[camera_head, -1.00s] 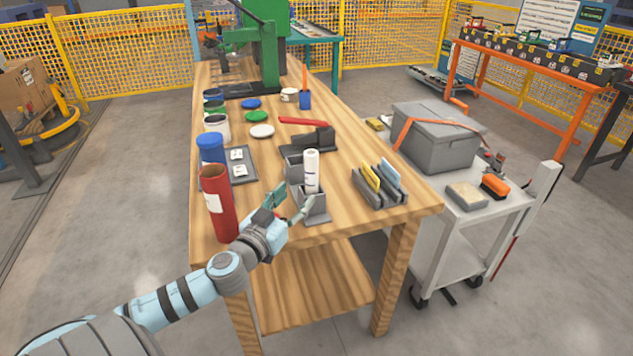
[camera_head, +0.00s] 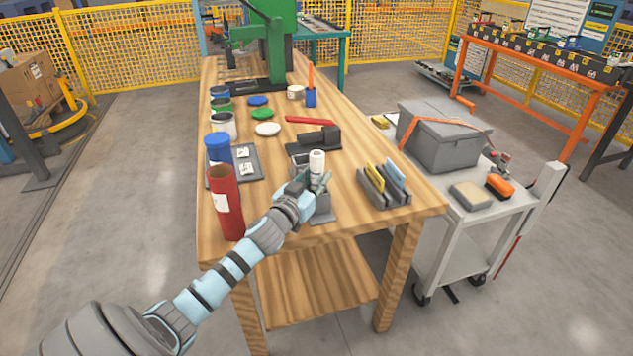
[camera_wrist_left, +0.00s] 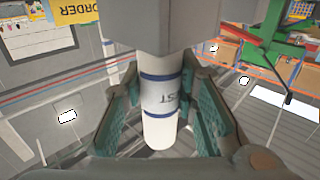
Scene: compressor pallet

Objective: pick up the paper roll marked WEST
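The paper roll (camera_head: 317,161) is white and stands upright in a grey holder (camera_head: 322,203) near the front of the wooden table. My left gripper (camera_head: 312,184) is at the roll, with one finger on each side. In the left wrist view the left gripper's teal fingers (camera_wrist_left: 163,90) look open around the roll; contact is not clear. My right gripper is not in view.
A red cylinder (camera_head: 227,204) and a blue-lidded container (camera_head: 217,148) stand left of my left gripper. A grey rack with yellow and blue cards (camera_head: 384,188) stands to the right. A dark device (camera_head: 318,139) lies behind the holder. A grey cart (camera_head: 465,215) stands beside the table.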

